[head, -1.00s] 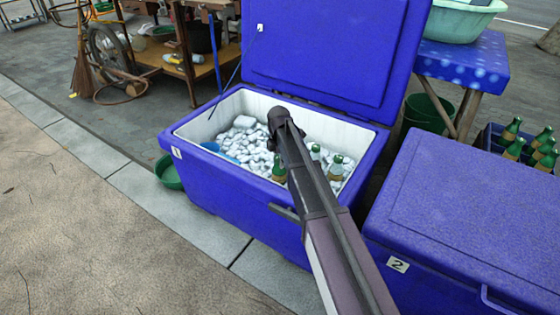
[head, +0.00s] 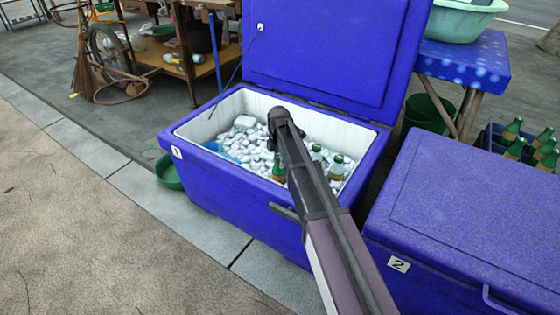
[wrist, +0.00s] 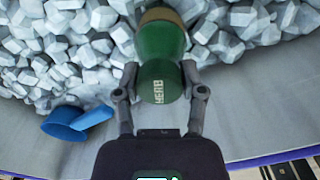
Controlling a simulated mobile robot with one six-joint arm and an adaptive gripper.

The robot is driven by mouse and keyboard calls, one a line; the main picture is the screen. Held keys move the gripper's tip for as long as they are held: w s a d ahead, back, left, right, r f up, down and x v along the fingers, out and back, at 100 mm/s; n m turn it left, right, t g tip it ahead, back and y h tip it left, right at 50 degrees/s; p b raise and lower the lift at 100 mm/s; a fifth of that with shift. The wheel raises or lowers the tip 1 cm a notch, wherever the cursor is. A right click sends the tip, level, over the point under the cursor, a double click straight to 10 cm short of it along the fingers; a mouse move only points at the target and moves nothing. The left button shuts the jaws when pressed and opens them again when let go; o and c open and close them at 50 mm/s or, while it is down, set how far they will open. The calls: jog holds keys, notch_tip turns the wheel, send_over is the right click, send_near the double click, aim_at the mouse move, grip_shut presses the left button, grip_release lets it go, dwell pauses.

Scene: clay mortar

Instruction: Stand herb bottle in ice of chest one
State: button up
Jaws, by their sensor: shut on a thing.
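Chest one (head: 230,205) is the blue cooler with a "1" label and its lid raised. White ice (head: 245,140) lies inside it. In the wrist view my gripper (wrist: 159,78) is shut on the green herb bottle (wrist: 160,45), with "HERB" lettered on its near end. The bottle's far end points toward the ice (wrist: 235,30); I cannot tell whether it is sunk in it. In the head view my arm reaches over the chest and mostly hides the gripper. Several green bottles (head: 337,168) stand in the ice beside the arm.
A blue scoop (wrist: 75,121) lies by the chest's inner wall. The closed chest two (head: 460,220) stands at the right, with a crate of green bottles (head: 515,145) behind it. A green bowl (head: 168,172) is on the ground at the left. The raised lid (head: 330,50) bounds the back.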

jog(key=shift+f, duration=0.25)
jog(key=o, duration=1.2)
jog(key=shift+o, duration=0.6)
jog(key=shift+r, duration=0.1)
notch_tip(320, 180, up, 27)
jog(key=p, duration=2.6)
jog(key=shift+p, duration=0.3)
